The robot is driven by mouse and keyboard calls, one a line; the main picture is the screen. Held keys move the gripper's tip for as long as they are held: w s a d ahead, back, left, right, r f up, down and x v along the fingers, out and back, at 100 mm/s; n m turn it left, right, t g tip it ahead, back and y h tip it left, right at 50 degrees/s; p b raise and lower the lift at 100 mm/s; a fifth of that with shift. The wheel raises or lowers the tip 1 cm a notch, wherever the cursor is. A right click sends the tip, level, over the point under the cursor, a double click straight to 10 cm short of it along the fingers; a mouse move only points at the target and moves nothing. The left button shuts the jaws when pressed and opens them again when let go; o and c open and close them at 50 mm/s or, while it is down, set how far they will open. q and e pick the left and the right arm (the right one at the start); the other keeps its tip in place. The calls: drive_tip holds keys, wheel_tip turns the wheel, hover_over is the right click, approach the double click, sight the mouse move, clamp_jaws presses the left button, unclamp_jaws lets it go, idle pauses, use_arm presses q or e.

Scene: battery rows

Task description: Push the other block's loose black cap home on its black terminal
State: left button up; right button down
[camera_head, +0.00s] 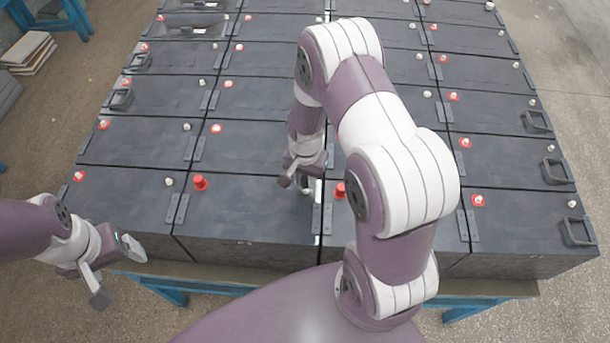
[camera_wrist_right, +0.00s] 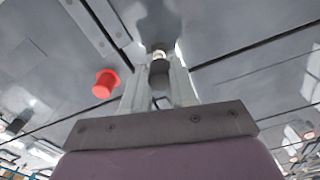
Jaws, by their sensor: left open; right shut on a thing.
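My right gripper (camera_head: 295,181) is low over the right end of a front-row block (camera_head: 250,212). In the right wrist view its fingers (camera_wrist_right: 159,88) are shut on a dark cap (camera_wrist_right: 159,74). A pale metal terminal (camera_wrist_right: 159,54) shows just beyond the cap; I cannot tell whether they touch. Another red cap (camera_head: 340,189) is on the block to the right, partly behind my right arm. My left gripper (camera_head: 117,272) is open and empty, off the front-left edge.
Several rows of dark blocks with terminals fill the blue-framed table (camera_head: 200,286). Some blocks have raised handles, such as this one (camera_head: 577,232). My right arm hides much of the middle blocks. Open floor (camera_head: 570,300) lies to the right.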

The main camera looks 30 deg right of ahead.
drive_tip(key=shift+s, duration=0.1)
drive_tip(key=shift+f, duration=0.1)
drive_tip(key=shift+f+b, duration=0.4)
drive_tip(key=shift+f, duration=0.1)
drive_tip(key=shift+f, duration=0.2)
idle(0.4)
drive_tip(key=shift+f, duration=0.2)
drive_tip(key=shift+f+b, duration=0.45)
drive_tip(key=shift+b, duration=0.1)
idle(0.7)
drive_tip(key=shift+c, duration=1.7)
unclamp_jaws()
